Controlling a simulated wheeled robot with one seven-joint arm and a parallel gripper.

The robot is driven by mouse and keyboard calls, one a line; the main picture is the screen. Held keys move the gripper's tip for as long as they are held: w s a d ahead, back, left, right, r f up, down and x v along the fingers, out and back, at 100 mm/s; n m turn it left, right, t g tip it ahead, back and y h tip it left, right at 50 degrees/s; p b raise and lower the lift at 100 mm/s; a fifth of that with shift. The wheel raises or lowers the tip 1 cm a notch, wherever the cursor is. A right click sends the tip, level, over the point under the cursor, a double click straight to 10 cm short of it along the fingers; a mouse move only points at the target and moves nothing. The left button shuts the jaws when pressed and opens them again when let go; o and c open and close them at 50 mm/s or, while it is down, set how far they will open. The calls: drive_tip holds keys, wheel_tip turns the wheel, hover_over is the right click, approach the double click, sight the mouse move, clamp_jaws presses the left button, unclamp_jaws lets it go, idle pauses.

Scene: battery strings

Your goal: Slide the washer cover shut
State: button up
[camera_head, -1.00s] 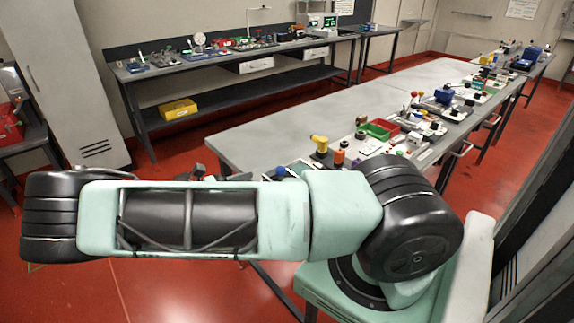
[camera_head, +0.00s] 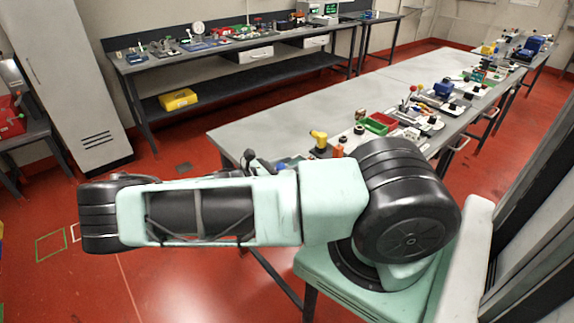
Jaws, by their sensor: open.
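I cannot make out the washer cover in this view; it may be too small or hidden behind my arm. Small items stand along the right side of the long grey table (camera_head: 290,118), and my arm covers its near corner. My gripper (camera_head: 254,161) seems to be the small dark part just above my forearm, at the table's near left end. It is mostly hidden by the arm, and nothing can be seen held in it.
On the table are a yellow-topped part (camera_head: 319,140), a green bin (camera_head: 369,125), a red bin (camera_head: 383,119) and a blue block (camera_head: 443,90). A back bench (camera_head: 215,50) carries instruments, with a yellow bin (camera_head: 178,99) below. The table's left half is clear.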

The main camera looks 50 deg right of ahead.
clamp_jaws()
drive_tip(key=x, duration=0.2)
drive_tip(key=w+x, duration=0.1)
drive_tip(key=x, duration=0.5)
drive_tip(key=shift+w+d, duration=0.25)
unclamp_jaws()
drive_tip(key=shift+d, duration=0.15)
drive_tip(key=b+v, duration=0.6)
drive_tip(key=v, duration=1.1)
drive_tip(key=shift+a, duration=0.2)
